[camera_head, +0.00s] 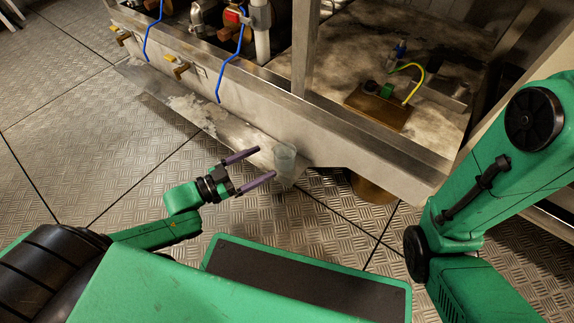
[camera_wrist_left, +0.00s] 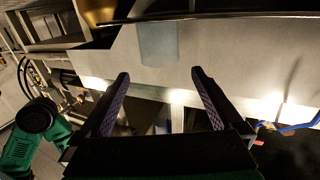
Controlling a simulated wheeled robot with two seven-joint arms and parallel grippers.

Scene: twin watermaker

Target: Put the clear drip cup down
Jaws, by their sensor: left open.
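The clear drip cup (camera_head: 285,158) is a small pale, see-through cup. In the head view it stands at the right end of the narrow metal ledge (camera_head: 232,128) along the front of the machine. In the left wrist view the cup (camera_wrist_left: 159,44) shows faintly beyond the fingertips. My left gripper (camera_head: 258,164) is open, its two purple fingers pointing toward the cup. In the left wrist view its fingers (camera_wrist_left: 160,75) are spread with nothing between them, and the cup appears clear of them. My right gripper is out of view; only that green arm shows at the right.
The machine's steel frame (camera_head: 380,150) runs behind the ledge. Blue tubes (camera_head: 233,66) hang over its front near brass valves (camera_head: 178,70). A brown block with a green and yellow wire (camera_head: 378,106) sits on the deck. Metal floor is open to the left.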

